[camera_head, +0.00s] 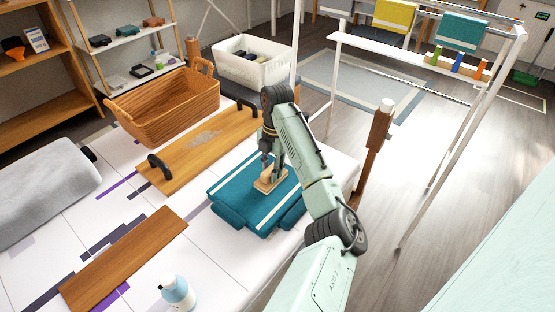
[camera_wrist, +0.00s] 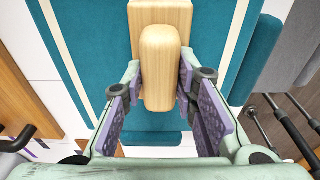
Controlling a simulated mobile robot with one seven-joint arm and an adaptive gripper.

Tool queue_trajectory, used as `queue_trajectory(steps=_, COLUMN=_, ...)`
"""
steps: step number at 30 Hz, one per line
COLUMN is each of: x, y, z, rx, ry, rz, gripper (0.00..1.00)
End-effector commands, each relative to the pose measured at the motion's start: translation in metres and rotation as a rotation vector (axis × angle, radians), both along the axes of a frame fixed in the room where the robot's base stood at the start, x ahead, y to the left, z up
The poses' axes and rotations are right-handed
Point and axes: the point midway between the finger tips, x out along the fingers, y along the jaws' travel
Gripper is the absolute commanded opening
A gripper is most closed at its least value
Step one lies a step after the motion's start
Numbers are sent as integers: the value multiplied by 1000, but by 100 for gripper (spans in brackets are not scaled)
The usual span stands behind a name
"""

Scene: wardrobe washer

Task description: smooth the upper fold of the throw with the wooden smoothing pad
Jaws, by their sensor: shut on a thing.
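The teal throw (camera_head: 236,193) with pale stripes lies folded on the white patterned table top. It fills much of the wrist view (camera_wrist: 100,30). The wooden smoothing pad (camera_head: 266,184) is on the throw, toward its right side in the head view. In the wrist view the pad (camera_wrist: 160,55) shows a flat light-wood base with a rounded handle. My gripper (camera_head: 268,165) is above the throw with its purple-lined fingers (camera_wrist: 160,92) shut on the handle from both sides. The pad's underside is hidden, so I cannot tell how firmly it touches the cloth.
A wooden board with dark handles (camera_head: 190,155) lies left of the throw, with a wicker basket (camera_head: 165,108) behind it. A plank (camera_head: 125,258), a bottle (camera_head: 178,291) and a grey roll (camera_head: 40,190) are also on the table. A wooden post (camera_head: 376,140) stands right.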

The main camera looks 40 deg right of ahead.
Motion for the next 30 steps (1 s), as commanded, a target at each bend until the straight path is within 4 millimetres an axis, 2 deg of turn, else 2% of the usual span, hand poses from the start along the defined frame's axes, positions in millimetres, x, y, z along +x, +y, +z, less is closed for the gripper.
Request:
queue_trajectory(steps=11, x=-2, y=7, z=-1, rx=2, ry=3, rz=1, gripper=4)
queue_trajectory(steps=21, x=-14, y=48, z=1, rx=4, ry=3, rz=1, gripper=4)
queue_trajectory(steps=30, x=-14, y=50, z=-2, rx=2, ry=3, rz=0, gripper=4)
